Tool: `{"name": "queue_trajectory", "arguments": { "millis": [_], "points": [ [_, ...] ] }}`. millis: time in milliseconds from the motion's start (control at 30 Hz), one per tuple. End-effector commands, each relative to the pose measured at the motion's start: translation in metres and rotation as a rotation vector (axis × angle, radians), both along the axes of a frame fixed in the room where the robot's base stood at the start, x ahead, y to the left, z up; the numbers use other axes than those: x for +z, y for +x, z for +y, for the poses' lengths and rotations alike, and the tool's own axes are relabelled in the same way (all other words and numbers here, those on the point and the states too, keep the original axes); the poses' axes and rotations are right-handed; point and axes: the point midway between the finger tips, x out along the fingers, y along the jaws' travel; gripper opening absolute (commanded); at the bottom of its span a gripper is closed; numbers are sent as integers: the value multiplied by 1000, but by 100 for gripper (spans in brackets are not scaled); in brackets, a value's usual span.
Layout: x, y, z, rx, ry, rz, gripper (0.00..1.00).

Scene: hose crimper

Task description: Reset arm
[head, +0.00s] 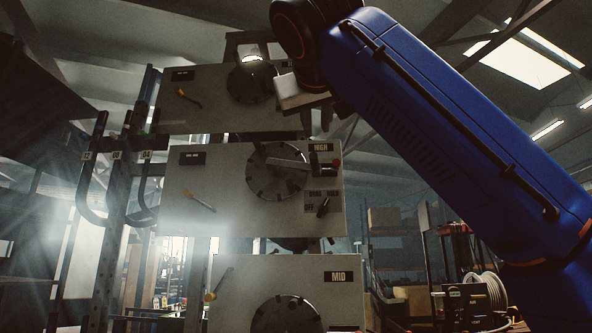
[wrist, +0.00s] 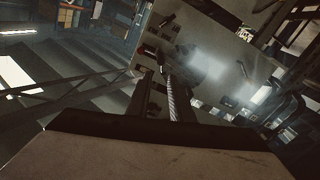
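My gripper (head: 322,118) is raised at the upper middle of the head view, in front of the gap between the top and middle panels of the crimper. Its light block-like body (head: 302,92) overlaps the top panel's right side. In the wrist view my gripper (wrist: 158,84) shows two dark fingers with a gap between them and nothing clearly held. One finger has a ribbed inner face. The crimper's top panel (head: 212,88), middle panel (head: 235,210) and lower panel (head: 240,272) each carry a dark round die head. Whether the fingertips touch a panel cannot be told.
The middle panel has a red-knobbed control (head: 323,165) by the HIGH label and a black switch (head: 323,207). Yellow-tipped levers (head: 200,201) stick out at left. Curved dark hooks (head: 90,190) stand left of the panels. A hose reel (head: 484,290) is at lower right.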

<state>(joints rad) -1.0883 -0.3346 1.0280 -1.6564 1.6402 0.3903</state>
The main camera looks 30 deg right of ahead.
Motion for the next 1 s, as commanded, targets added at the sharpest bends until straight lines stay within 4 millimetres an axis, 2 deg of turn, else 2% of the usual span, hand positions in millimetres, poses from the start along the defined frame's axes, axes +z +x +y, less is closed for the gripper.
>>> {"name": "queue_trajectory", "arguments": {
  "millis": [400,467,567,667,767,867,1000],
  "points": [
    [-1,-1,1,0,-2,2,20],
    [-5,1,2,4,-10,12,20],
    [-21,11,8,21,-43,51,20],
    [-52,26,17,49,-92,123,20],
    [-94,43,24,85,-137,214,20],
    [-141,57,30,122,-168,308,20],
    [-214,72,32,172,-185,441,20]
  ]
}}
